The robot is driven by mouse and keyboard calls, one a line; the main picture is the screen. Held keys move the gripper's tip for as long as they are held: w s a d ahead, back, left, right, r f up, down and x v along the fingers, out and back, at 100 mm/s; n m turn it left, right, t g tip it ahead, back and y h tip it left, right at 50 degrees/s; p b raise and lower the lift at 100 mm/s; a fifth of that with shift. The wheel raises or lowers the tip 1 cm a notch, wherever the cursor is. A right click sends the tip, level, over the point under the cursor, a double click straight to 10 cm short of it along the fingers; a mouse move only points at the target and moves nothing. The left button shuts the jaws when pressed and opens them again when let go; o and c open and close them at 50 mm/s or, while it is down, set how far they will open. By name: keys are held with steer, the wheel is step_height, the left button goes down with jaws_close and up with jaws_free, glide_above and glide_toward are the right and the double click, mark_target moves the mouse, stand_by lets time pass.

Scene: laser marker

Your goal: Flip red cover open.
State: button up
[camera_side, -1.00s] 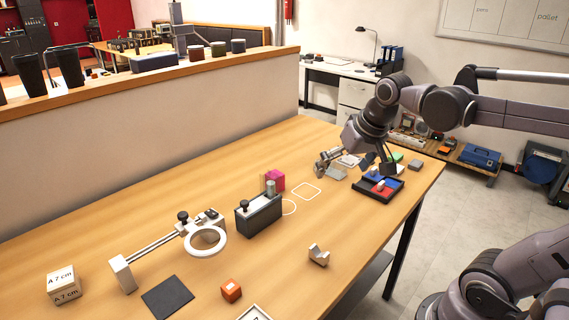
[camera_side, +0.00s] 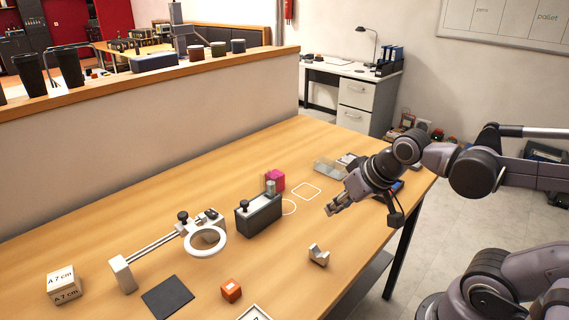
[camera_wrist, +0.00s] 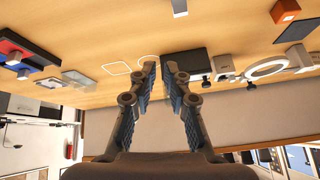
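A black tray with red and blue panels stands at the table's right end. In the side view my arm hides most of it, and only a blue part (camera_side: 397,186) shows. In the wrist view the red panel (camera_wrist: 10,48) and the blue panel (camera_wrist: 22,41) show at the left edge, with small objects on them. I cannot tell whether the red panel is a hinged cover. My gripper (camera_side: 334,208) is above the table, left of the tray and apart from it. In the wrist view its fingers (camera_wrist: 161,70) are apart with nothing between them.
A clear box (camera_side: 327,168) and a magenta block (camera_side: 275,180) stand towards the back. A dark grey box (camera_side: 260,215) is left of my gripper. A metal V-shaped block (camera_side: 319,255) and an orange cube (camera_side: 231,291) are nearer the front. A ring stand (camera_side: 205,240) is at left.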

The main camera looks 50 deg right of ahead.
steer(key=d+m, duration=0.3)
steer(key=d+m+g, duration=0.1)
steer(key=d+m, duration=0.1)
steer(key=m, duration=0.1)
steer(key=w+d+r+m, duration=0.1)
steer(key=d+m, duration=0.2)
steer(key=shift+d+m+g+h, duration=0.3)
steer(key=shift+m+h, duration=0.1)
jaws_close()
steer(key=s+d+m+g, duration=0.1)
steer(key=s+d+m, duration=0.2)
steer(key=d+m, duration=0.8)
steer(key=s+d+m+g+y, duration=0.1)
steer(key=s+d+m, duration=0.3)
steer(key=d+m, duration=0.7)
steer(key=shift+f+m, duration=0.25)
steer(key=shift+m, duration=0.45)
steer(key=shift+s+d, duration=0.1)
steer(key=x, duration=0.9)
steer(key=shift+f, duration=0.35)
steer(key=w, duration=0.3)
steer(key=shift+f, duration=0.2)
steer(key=shift+w, duration=0.6)
